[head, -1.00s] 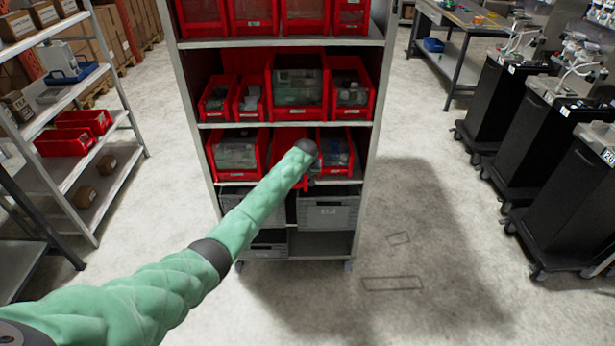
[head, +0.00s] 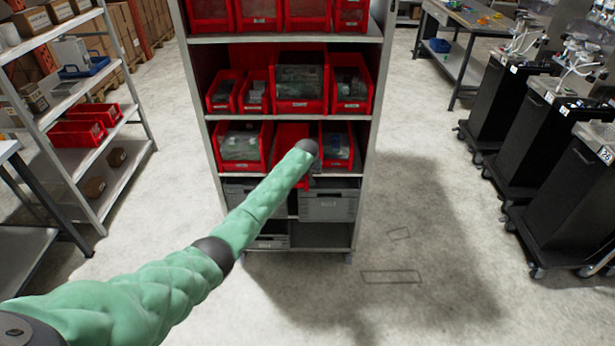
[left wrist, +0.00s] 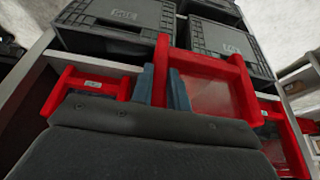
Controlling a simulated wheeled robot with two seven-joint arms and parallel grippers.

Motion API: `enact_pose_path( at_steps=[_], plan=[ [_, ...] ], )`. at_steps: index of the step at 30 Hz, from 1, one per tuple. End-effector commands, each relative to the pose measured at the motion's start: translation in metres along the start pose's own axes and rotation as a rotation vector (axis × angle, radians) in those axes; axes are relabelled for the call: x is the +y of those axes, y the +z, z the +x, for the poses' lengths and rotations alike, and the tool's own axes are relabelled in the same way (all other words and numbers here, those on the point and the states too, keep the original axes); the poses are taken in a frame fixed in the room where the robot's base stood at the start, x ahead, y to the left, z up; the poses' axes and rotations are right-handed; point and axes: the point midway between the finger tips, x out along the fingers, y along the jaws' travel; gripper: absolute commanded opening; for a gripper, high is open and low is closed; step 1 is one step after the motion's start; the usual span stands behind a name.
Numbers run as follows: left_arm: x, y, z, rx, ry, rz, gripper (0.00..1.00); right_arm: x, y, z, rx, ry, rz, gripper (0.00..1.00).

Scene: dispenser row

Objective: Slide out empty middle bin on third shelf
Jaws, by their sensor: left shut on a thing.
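The third shelf down holds three red bins. The middle bin (head: 292,131) looks empty where its inside shows, and its front sticks out past its neighbours over the shelf edge. My left arm hides part of it. In the left wrist view the red middle bin (left wrist: 205,68) lies just ahead of my left gripper (left wrist: 161,82), whose two blue-grey fingers are shut on its side wall. In the head view the fingers are hidden behind my wrist. My right gripper is in neither view.
The left bin (head: 240,142) and right bin (head: 337,140) on this shelf hold packed goods. Grey crates (head: 327,206) stand below. A side rack (head: 118,158) is at left, black carts (head: 553,150) at right. The floor (head: 430,240) between rack and carts is clear.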

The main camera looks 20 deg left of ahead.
Motion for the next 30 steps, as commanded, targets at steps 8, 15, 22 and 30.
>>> enact_pose_path(
  at_steps=[8, 15, 22, 30],
  plan=[
    [0.000, -0.001, 0.000, 0.001, 0.000, 0.000, 0.00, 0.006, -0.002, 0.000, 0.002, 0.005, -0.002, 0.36],
    [0.000, -0.001, 0.000, 0.001, 0.000, 0.000, 0.42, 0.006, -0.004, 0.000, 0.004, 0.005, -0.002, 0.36],
    [0.000, 0.000, -0.001, 0.001, 0.000, 0.000, 0.42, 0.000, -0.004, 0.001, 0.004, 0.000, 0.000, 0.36],
    [0.001, 0.000, -0.022, 0.003, 0.002, 0.001, 0.42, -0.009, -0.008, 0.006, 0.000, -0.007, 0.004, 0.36]
  ],
)
